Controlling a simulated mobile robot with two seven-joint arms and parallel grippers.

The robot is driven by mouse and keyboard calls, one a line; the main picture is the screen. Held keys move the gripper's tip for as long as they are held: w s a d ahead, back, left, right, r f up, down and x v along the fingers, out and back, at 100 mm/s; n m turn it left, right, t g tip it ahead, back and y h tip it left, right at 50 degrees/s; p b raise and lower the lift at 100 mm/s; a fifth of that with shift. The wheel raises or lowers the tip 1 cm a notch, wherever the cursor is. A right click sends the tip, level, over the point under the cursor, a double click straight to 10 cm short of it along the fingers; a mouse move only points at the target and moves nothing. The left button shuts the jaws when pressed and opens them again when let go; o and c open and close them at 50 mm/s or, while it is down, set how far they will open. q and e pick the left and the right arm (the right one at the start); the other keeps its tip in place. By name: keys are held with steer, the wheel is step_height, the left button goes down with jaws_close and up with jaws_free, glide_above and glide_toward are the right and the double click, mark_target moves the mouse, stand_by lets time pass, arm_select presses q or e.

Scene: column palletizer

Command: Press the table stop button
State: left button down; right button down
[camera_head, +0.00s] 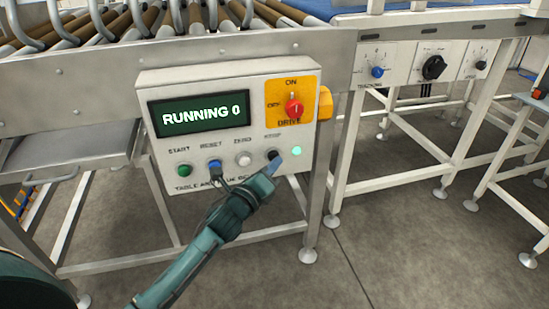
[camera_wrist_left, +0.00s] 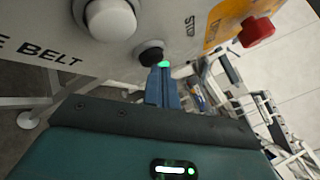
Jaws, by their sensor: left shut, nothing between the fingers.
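The control panel (camera_head: 215,135) is a white box on the front of the roller table. Its dark stop button (camera_head: 272,154) is at the right end of the button row, under the word STOP. My left gripper (camera_head: 275,164) is shut and empty, with its blue fingertips right at this button, partly covering it. In the left wrist view the black button (camera_wrist_left: 150,53) is just beyond the shut fingertips (camera_wrist_left: 163,70). I cannot tell whether they touch or whether the button is pushed in. The display (camera_head: 201,115) reads RUNNING 0. My right gripper is not in view.
Beside the stop button are a white zero button (camera_head: 244,159), a blue reset button (camera_head: 214,168), a green start button (camera_head: 184,171) and a lit green lamp (camera_head: 296,151). A red drive knob (camera_head: 294,108) sits above on a yellow plate.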

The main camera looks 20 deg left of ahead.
arm_select(q)
steer(key=shift+w+a, duration=0.2)
steer(key=shift+w, duration=0.05)
steer(key=shift+r, duration=0.1)
stand_by(0.5)
steer(key=shift+s+d, duration=0.5)
steer(key=shift+s, duration=0.3)
steer(key=shift+p, duration=0.3)
steer(key=shift+s+d+p, duration=0.25)
steer(key=shift+s+d, duration=0.5)
steer(key=shift+s, duration=0.3)
steer(key=shift+s+d+p, duration=0.2)
steer(key=shift+s+d, duration=0.5)
steer(key=shift+s, duration=0.3)
